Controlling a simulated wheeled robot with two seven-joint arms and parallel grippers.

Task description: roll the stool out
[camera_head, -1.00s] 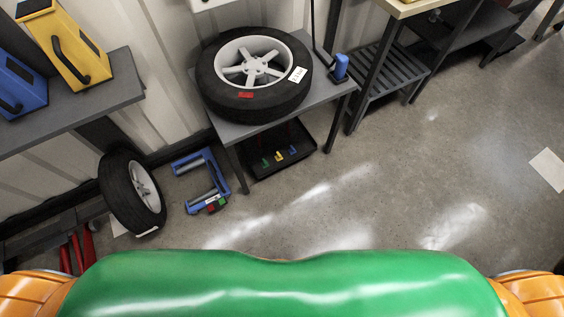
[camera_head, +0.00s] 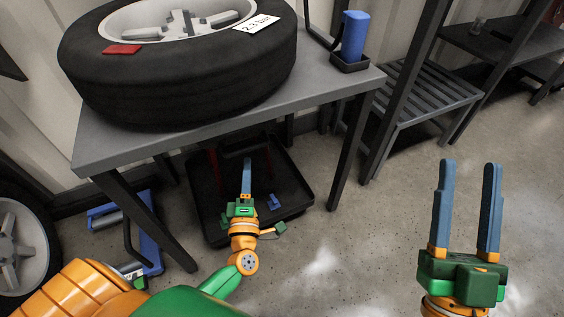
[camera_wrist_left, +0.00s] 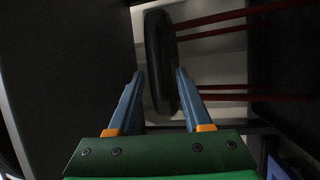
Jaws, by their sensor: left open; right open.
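The stool stands under the grey table in the head view, with a dark seat (camera_head: 240,144), red legs (camera_head: 213,168) and a wide black tray base (camera_head: 292,190). My left gripper (camera_head: 247,165) reaches in under the table, in front of the seat. In the left wrist view my left gripper (camera_wrist_left: 159,74) is open, and the black seat (camera_wrist_left: 160,50) shows edge-on between its fingers. I cannot tell whether they touch it. The red legs (camera_wrist_left: 215,20) run off to the right there. My right gripper (camera_head: 467,170) is open and empty, right of the table.
The grey table (camera_head: 110,150) carries a large tyre (camera_head: 180,90) and a blue bottle (camera_head: 353,36). Its front legs (camera_head: 350,150) flank the stool. A blue metal frame (camera_head: 148,245) and another wheel (camera_head: 20,240) are at left. The floor (camera_head: 340,250) in front is clear.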

